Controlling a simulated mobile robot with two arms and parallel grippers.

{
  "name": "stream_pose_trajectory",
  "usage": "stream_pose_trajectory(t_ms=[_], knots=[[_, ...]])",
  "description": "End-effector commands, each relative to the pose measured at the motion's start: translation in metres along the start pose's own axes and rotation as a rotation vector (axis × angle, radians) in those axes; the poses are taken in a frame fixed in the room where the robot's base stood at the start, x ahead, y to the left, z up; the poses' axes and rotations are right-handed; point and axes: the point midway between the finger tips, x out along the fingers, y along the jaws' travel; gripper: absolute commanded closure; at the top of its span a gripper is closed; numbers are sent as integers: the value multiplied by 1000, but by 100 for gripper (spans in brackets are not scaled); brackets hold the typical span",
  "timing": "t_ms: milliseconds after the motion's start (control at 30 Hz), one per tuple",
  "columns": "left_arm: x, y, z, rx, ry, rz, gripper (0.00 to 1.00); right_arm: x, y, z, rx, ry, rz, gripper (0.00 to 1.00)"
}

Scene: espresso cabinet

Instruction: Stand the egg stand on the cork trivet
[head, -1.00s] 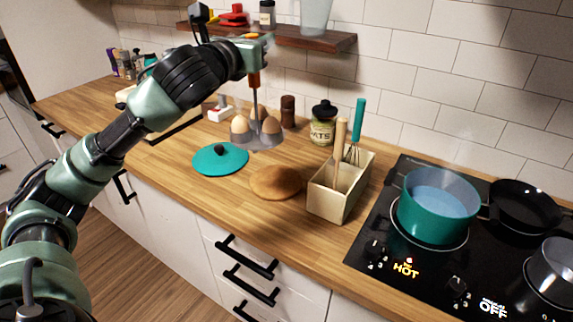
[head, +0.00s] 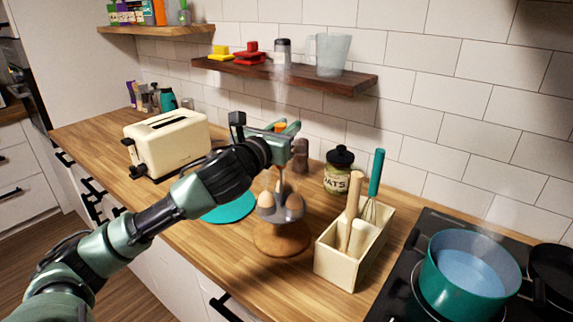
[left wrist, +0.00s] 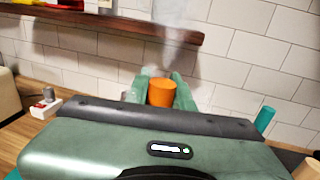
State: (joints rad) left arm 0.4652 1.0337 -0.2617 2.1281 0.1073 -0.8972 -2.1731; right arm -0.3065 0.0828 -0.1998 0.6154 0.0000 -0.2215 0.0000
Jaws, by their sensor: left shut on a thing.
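The egg stand (head: 268,214) is a grey holder with several brown eggs and an orange handle. It is upright above the round cork trivet (head: 283,243), overlapping its back part in the head view. I cannot tell whether its base touches the trivet. My left gripper (head: 286,127) is shut on the top of the handle. In the left wrist view the orange handle (left wrist: 161,94) sits between the green fingers (left wrist: 160,88); the eggs and trivet are hidden there. My right gripper is not in view.
A cream utensil box (head: 335,262) stands right of the trivet, beside the stove with a teal pot (head: 470,285). A teal lid (head: 230,208) lies left. An oats jar (head: 339,172) stands behind, under a dark shelf (head: 340,80). A toaster (head: 168,142) is farther left.

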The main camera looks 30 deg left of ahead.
Motion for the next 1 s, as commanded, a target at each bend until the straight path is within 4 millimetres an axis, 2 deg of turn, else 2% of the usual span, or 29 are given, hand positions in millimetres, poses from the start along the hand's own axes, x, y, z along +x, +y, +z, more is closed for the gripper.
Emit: stream_pose_trajectory(t_ms=[33,100,367,533,633,967,1000], knots=[[0,0,-13,-4,0,-1,100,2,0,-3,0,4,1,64],[0,0,-25,-2,-1,0,100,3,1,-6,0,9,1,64],[0,0,-46,-1,-4,1,100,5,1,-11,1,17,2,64],[0,0,-71,-4,-2,0,100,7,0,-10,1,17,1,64],[0,0,-77,-1,-5,1,100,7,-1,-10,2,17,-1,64],[0,0,-79,1,-6,1,100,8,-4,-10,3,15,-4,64],[0,0,-81,0,-1,1,72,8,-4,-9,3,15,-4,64]])
